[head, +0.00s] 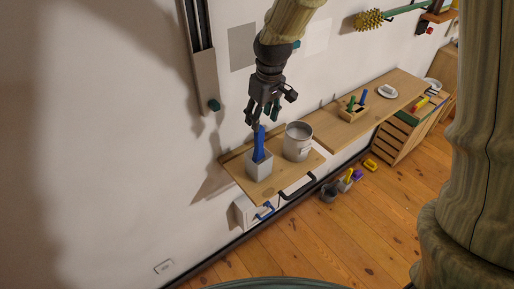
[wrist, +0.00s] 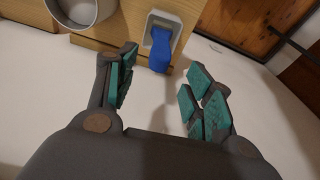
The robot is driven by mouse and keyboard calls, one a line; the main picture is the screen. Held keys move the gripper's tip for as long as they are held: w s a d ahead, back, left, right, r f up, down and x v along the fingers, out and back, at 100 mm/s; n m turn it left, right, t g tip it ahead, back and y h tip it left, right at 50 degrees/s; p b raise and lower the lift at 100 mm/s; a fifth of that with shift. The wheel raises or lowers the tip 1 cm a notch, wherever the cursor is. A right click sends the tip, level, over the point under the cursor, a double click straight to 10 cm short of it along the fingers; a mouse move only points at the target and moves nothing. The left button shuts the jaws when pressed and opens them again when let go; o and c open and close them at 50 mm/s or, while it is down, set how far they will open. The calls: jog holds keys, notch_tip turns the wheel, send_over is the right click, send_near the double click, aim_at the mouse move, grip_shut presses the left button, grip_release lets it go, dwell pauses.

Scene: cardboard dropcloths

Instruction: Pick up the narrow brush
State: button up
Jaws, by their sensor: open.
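A blue-handled brush (head: 259,144) stands upright in a small pale square holder (head: 260,166) on a wooden wall shelf (head: 283,184). It is the brush nearest my gripper; its bristles are hidden in the holder. My gripper (head: 263,122) is open and empty, just above the top of the blue handle. In the wrist view the blue handle (wrist: 160,50) points toward the gap between the teal finger pads of my gripper (wrist: 162,92), beyond the fingertips and not between them. The holder (wrist: 172,20) shows behind it.
A grey metal can (head: 298,142) stands right beside the holder; it also shows in the wrist view (wrist: 82,12). A longer shelf (head: 340,128) to the right carries a wooden block (head: 352,110) with green and blue handled tools.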

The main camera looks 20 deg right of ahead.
aim_at(258, 136)
jog(key=shift+w+r, duration=0.25)
jog(key=shift+r, duration=0.3)
jog(key=f, duration=0.3)
jog(key=f+p, duration=0.1)
jog(key=shift+w+a+f, duration=0.1)
jog(key=shift+w+f, duration=0.1)
jog(key=shift+w, duration=0.15)
jog(key=shift+w+a+f+p, duration=0.15)
jog(key=shift+f+p, duration=0.6)
jog(key=shift+f, duration=0.8)
jog(key=shift+w+a+f+p, duration=0.1)
jog(key=shift+f+p, duration=0.6)
jog(key=shift+f, duration=0.8)
grip_shut()
